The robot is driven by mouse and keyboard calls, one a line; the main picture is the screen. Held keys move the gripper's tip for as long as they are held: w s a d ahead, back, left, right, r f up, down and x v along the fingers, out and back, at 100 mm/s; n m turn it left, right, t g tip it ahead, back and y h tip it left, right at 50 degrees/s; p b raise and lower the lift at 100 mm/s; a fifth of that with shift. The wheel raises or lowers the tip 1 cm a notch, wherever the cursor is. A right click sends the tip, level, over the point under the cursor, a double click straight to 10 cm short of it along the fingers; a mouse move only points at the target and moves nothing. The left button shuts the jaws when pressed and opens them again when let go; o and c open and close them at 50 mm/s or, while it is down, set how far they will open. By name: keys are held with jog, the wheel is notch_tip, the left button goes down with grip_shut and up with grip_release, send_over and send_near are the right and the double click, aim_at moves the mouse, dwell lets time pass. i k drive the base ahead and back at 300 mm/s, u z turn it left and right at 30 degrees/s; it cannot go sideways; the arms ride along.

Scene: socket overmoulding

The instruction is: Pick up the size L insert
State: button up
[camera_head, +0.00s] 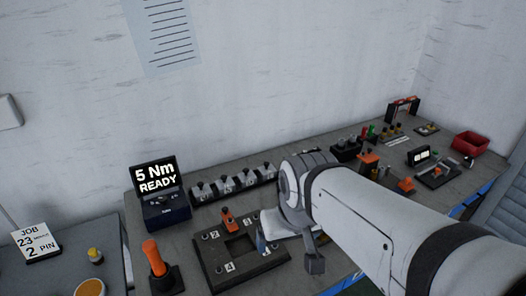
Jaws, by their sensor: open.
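No size L insert can be picked out by a readable mark. Several small grey metal pieces (225,183) stand in a row on a long black rack (236,190) at the back of the bench, and I cannot tell their sizes. My arm reaches in from the lower right. My gripper (315,262) hangs below its wrist over the front middle of the bench, to the right of the dark numbered plate (218,264). Only a grey end part of it shows, with nothing seen held. The arm hides the bench behind it.
A display reading "5 Nm READY" (157,177) stands at the left, with an orange-handled tool (155,258) before it. Black fixtures, orange parts (406,185) and a red bin (470,144) fill the right.

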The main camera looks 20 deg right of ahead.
aim_at(267, 172)
jog(key=u, duration=1.95)
jog(key=k, duration=1.45)
jog(key=z, duration=1.45)
jog(key=i, duration=1)
jog(key=z, duration=0.05)
